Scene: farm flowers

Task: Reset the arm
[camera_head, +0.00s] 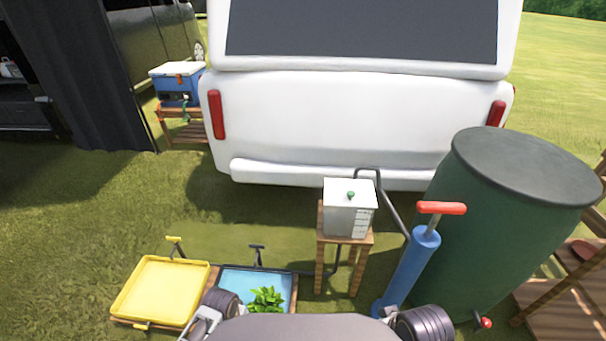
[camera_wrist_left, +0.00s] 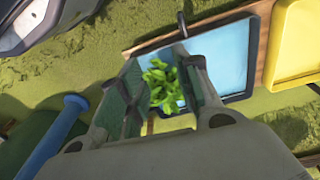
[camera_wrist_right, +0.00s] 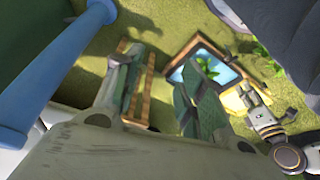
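My left gripper (camera_wrist_left: 160,75) is open, its two fingers well apart. A leafy green plant (camera_wrist_left: 163,88) shows beyond and between the fingers, on a blue tray (camera_wrist_left: 228,50); I cannot tell any contact. In the head view the plant (camera_head: 266,299) sits on the blue tray (camera_head: 240,282), and part of my left gripper (camera_head: 203,325) shows low beside it. My right gripper (camera_wrist_right: 165,90) is open and empty. Its fingers are hidden in the head view, where only my right arm (camera_head: 425,325) shows at the bottom edge.
A yellow tray (camera_head: 160,290) lies left of the blue one. A white box (camera_head: 350,210) stands on a wooden stand (camera_head: 330,255). A blue pump (camera_head: 408,272) and a green barrel (camera_head: 500,240) stand at the right. A white vehicle (camera_head: 340,120) is behind; open grass (camera_head: 75,230) lies left.

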